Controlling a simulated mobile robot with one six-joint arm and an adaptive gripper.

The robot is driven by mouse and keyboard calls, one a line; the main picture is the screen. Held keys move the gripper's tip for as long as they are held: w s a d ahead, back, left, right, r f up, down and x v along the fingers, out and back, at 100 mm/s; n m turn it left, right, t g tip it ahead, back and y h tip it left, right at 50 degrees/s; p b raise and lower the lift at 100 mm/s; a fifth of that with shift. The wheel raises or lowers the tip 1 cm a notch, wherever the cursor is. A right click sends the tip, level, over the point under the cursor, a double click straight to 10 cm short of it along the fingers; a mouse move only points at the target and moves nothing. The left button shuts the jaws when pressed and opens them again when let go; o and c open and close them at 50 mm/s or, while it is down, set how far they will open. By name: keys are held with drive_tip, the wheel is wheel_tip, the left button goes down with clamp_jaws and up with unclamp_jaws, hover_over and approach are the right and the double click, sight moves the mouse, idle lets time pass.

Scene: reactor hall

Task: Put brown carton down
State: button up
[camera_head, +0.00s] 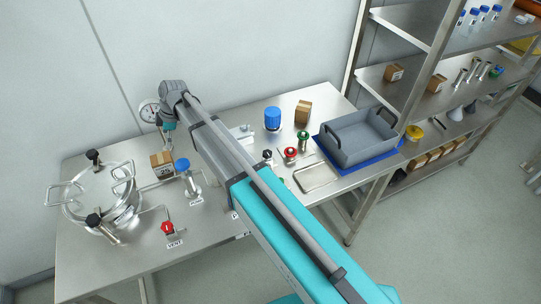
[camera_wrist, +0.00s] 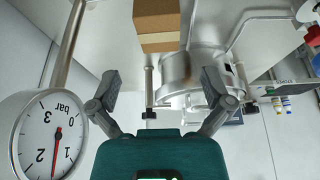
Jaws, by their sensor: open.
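A brown carton (camera_head: 162,163) stands upright on the steel bench (camera_head: 215,240), between the reactor vessel and a blue-knobbed valve. In the wrist view the brown carton (camera_wrist: 156,22) is at the top centre, beyond the fingertips and apart from them. My gripper (camera_wrist: 160,88) is open, its two fingers spread wide with nothing between them. In the head view my gripper (camera_head: 168,126) is above and behind the carton, close to the gauge; its fingers are hard to make out there. A second brown carton (camera_head: 303,112) stands farther right, beside a blue-capped bottle.
A pressure gauge (camera_head: 150,112) stands right beside my gripper; its dial (camera_wrist: 50,135) fills the wrist view's lower left. The shiny vessel (camera_head: 103,200) is left of the carton, a blue-knobbed valve (camera_head: 183,166) right. A grey bin (camera_head: 357,145) sits on a blue mat near the shelves.

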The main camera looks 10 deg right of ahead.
drive_tip(key=s+d+m+h, duration=0.1)
drive_tip(key=s+d+m, duration=0.5)
drive_tip(key=d, duration=0.7)
drive_tip(key=s+d+f+m+h, duration=0.1)
drive_tip(key=s+d+m, duration=0.4)
drive_tip(key=d, duration=0.7)
drive_tip(key=s+d+m+t+h, duration=0.1)
drive_tip(key=s+d+m+h, duration=0.1)
drive_tip(key=s+d+m, duration=0.4)
drive_tip(key=d+m, duration=0.3)
drive_tip(key=d, duration=0.4)
drive_tip(key=shift+s+d+f, duration=0.2)
drive_tip(key=shift+s+d, duration=0.1)
drive_tip(key=shift+s, duration=0.05)
drive_tip(key=shift+f+b, duration=0.55)
drive_tip(key=c, duration=0.6)
drive_tip(key=shift+a, duration=0.15)
